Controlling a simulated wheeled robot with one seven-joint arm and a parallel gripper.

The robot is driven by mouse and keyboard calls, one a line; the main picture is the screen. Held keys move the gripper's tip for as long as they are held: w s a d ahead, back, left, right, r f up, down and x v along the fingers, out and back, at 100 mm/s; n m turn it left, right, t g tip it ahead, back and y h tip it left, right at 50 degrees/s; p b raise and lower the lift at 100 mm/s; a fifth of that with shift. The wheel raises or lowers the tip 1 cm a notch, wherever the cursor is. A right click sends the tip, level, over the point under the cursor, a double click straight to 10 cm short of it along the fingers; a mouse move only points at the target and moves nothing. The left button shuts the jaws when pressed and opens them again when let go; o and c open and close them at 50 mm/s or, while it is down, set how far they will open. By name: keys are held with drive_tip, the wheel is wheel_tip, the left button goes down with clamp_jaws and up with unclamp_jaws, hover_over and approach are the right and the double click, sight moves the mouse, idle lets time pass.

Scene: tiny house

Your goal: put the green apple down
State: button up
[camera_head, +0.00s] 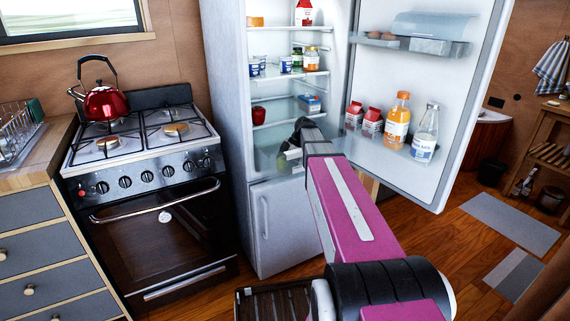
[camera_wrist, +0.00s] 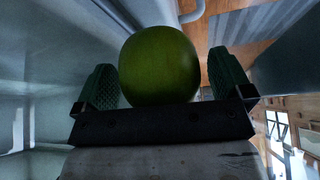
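The green apple (camera_wrist: 160,65) lies between the two dark green finger pads of my gripper (camera_wrist: 165,80) in the wrist view. Its left edge meets or nearly meets the left pad. A narrow gap shows between it and the right pad, so my gripper looks open around it. In the head view my gripper (camera_head: 304,130) reaches into the lower part of the open fridge (camera_head: 268,190). A green patch of the apple (camera_head: 283,160) shows just below it, mostly hidden. I cannot tell whether the apple touches the surface beneath.
The fridge door (camera_head: 440,80) stands open at right, holding bottles (camera_head: 397,120) and cartons (camera_head: 372,122). The stove (camera_head: 150,190) with a red kettle (camera_head: 104,103) is at left.

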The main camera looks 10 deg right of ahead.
drive_tip(key=v, duration=1.2)
drive_tip(key=shift+r, duration=0.15)
